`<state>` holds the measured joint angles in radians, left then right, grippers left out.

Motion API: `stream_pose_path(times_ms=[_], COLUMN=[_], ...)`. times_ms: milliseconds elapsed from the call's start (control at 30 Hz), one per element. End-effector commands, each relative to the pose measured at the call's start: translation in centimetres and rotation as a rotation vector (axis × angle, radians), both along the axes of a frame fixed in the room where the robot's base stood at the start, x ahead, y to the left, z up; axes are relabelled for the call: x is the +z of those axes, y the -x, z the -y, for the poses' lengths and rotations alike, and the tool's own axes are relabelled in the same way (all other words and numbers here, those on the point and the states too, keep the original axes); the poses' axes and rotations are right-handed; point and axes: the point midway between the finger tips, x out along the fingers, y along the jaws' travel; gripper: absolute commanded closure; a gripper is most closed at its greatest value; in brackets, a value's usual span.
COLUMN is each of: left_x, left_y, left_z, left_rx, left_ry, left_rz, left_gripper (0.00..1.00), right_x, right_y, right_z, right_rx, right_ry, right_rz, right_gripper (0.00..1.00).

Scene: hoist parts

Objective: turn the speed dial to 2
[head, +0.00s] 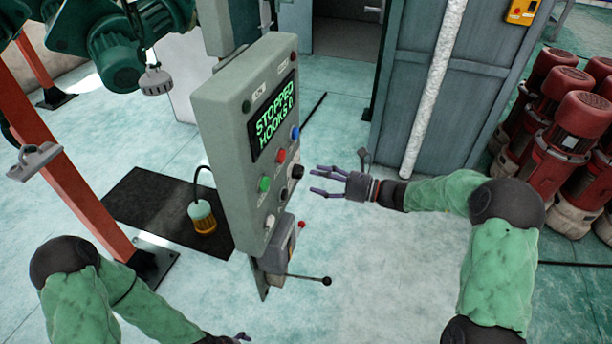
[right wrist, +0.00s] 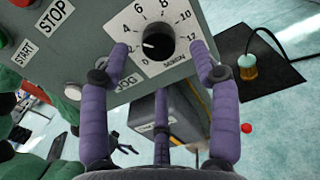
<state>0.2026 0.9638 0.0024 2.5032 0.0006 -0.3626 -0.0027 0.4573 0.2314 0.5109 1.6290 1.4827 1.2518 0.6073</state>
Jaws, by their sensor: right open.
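The speed dial (right wrist: 158,41) is a black knob on a white scale plate on the grey control panel (head: 235,140). Its white pointer mark faces left, toward the low end of the scale. In the head view the dial (head: 296,171) is on the panel's lower right. My right gripper (head: 318,181) is open, its purple fingers pointing at the dial. In the right wrist view its fingertips (right wrist: 160,47) are spread either side of the knob; contact is unclear. My left gripper (head: 242,337) barely shows at the bottom edge.
Green (head: 264,184), red and blue buttons sit near the dial. A lever with a black knob (head: 326,281) sticks out below the panel. Red motors (head: 570,135) stand at right.

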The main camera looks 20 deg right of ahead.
Motion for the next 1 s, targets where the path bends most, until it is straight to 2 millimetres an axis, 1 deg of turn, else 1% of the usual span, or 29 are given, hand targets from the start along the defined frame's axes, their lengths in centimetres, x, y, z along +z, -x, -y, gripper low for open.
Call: stream_pose_path(times_ms=[33, 100, 233, 400, 667, 767, 800, 867, 900, 1000], left_x=[-0.2, -0.3, -0.5, -0.6, -0.5, -0.5, -0.5, -0.5, -0.5, -0.6], left_y=[0.0, 0.0, 0.0, 0.0, 0.0, 0.0, 0.0, 0.0, 0.0, 0.0], left_z=[0.0, 0.0, 0.0, 0.0, 0.0, 0.0, 0.0, 0.0, 0.0, 0.0], left_rx=[0.000, 0.000, 0.000, 0.000, 0.000, 0.000, 0.000, 0.000, 0.000, 0.000], left_ry=[0.000, 0.000, 0.000, 0.000, 0.000, 0.000, 0.000, 0.000, 0.000, 0.000], left_rz=[0.000, 0.000, 0.000, 0.000, 0.000, 0.000, 0.000, 0.000, 0.000, 0.000], left_gripper=[0.13, 0.13, 0.13, 0.13, 0.13, 0.13, 0.13, 0.13, 0.13, 0.13], right_x=[-0.1, -0.1, -0.1, 0.0, 0.0, 0.0, 0.0, 0.0, -0.1, -0.1], right_y=[-0.5, -1.0, -1.8, -2.3, -2.4, -2.3, -2.3, -2.3, -2.3, -2.3], right_z=[-0.8, -1.7, -2.8, -3.4, -3.5, -3.5, -3.5, -3.5, -3.5, -3.5], right_rx=[0.003, 0.004, 0.002, 0.000, 0.000, 0.000, 0.000, 0.000, 0.000, 0.000], right_ry=[-0.001, 0.000, 0.001, 0.001, 0.001, 0.001, 0.001, 0.001, 0.002, 0.001], right_rz=[0.001, 0.000, 0.001, 0.000, 0.000, 0.000, -0.001, -0.001, -0.001, -0.002], right_gripper=[0.38, 0.38, 0.38, 0.38, 0.38, 0.63, 0.74, 0.91, 0.94, 0.94])
